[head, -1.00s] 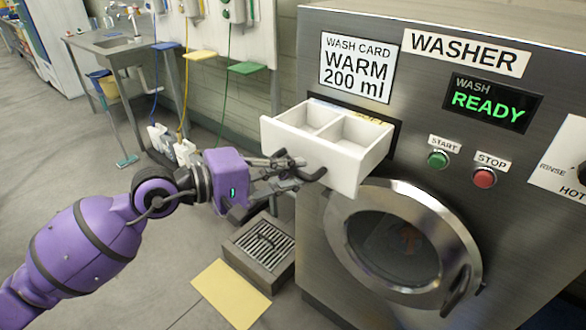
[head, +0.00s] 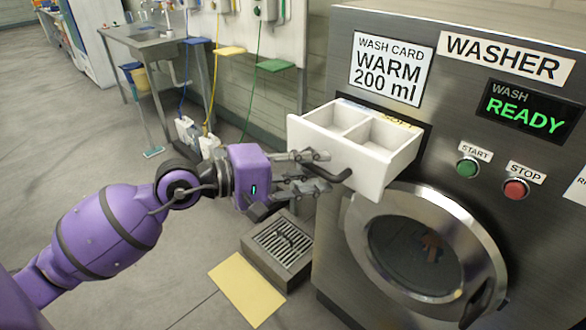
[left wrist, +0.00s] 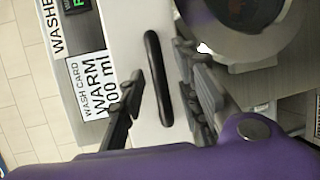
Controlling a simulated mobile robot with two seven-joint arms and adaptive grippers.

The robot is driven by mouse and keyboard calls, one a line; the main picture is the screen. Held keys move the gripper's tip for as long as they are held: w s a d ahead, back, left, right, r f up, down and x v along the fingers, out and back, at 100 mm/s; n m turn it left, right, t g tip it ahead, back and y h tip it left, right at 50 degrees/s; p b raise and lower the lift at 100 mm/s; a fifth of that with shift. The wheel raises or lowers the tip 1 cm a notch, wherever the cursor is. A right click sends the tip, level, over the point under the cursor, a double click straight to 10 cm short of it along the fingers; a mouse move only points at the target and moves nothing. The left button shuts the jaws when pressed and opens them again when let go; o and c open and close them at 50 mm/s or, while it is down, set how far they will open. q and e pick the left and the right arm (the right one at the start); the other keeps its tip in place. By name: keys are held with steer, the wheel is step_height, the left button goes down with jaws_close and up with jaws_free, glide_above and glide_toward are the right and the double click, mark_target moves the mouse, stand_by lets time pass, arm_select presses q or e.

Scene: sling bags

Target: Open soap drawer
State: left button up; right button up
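The white soap drawer (head: 385,150) stands pulled out of the washer front, with its two compartments showing from above. Its dark bar handle (head: 346,183) is on the front face. My left gripper (head: 322,170) is at the handle with its fingers spread. In the left wrist view the handle (left wrist: 158,78) lies between the open fingers (left wrist: 163,98), with a gap visible on each side. The drawer's white front (left wrist: 135,45) fills the space behind it. My right gripper is in neither view.
The washer (head: 462,70) has a round door (head: 425,245) below the drawer, plus a green start button (head: 467,167) and a red stop button (head: 515,188). A floor drain box (head: 282,247) and a yellow mat (head: 245,288) lie below my left arm.

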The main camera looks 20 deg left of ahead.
arm_select(q)
steer(key=v, duration=1.1)
steer(key=shift+s+r, duration=0.15)
steer(key=shift+s, duration=0.1)
steer(key=shift+a, duration=0.15)
